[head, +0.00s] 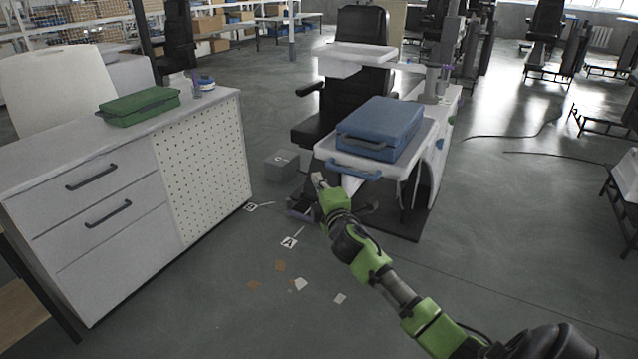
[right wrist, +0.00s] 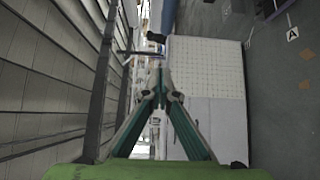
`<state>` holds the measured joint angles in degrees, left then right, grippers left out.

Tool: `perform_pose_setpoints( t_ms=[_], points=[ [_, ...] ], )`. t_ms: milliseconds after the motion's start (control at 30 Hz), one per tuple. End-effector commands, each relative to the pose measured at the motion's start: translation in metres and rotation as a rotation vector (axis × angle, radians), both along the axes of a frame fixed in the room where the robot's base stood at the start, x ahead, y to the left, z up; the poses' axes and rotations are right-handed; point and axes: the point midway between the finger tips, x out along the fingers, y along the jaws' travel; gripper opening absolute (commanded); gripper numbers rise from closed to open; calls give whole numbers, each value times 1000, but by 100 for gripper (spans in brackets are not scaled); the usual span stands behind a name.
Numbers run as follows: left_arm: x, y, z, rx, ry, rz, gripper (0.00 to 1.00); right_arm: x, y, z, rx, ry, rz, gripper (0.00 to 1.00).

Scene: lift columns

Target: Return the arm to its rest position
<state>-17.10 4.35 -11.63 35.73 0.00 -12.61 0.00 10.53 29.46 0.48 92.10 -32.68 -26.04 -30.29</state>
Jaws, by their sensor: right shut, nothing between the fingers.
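My right arm (head: 372,262) reaches in from the lower right of the head view, green and black. Its gripper (head: 318,180) is in the middle of the head view, just left of the blue handle on the front of the small white table. In the right wrist view the gripper (right wrist: 160,82) has its fingertips together with nothing between them. In the head view I cannot tell whether it touches the table edge. My left gripper does not show in either view.
A blue case (head: 382,128) lies on the white table (head: 412,150), close to my right gripper. A green case (head: 138,105) lies on the white drawer cabinet (head: 60,150) at left. A black chair (head: 345,80) stands behind. The floor (head: 300,325) in front is open, with scattered paper pieces.

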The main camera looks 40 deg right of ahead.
Motion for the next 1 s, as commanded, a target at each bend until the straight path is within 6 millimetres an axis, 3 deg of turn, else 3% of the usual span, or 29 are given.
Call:
perform_pose_setpoints(
  t_ms=[333,467,567,767,1000],
  points=[
    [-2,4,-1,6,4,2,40,-9,3,0,0,1,0,0],
    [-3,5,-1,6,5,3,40,-10,5,-22,31,27,1,0],
    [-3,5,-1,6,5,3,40,-15,9,-70,104,85,2,0],
    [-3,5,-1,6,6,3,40,-51,29,-214,332,258,-19,0],
    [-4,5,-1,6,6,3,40,-137,69,-373,605,458,-96,0]
  ],
)
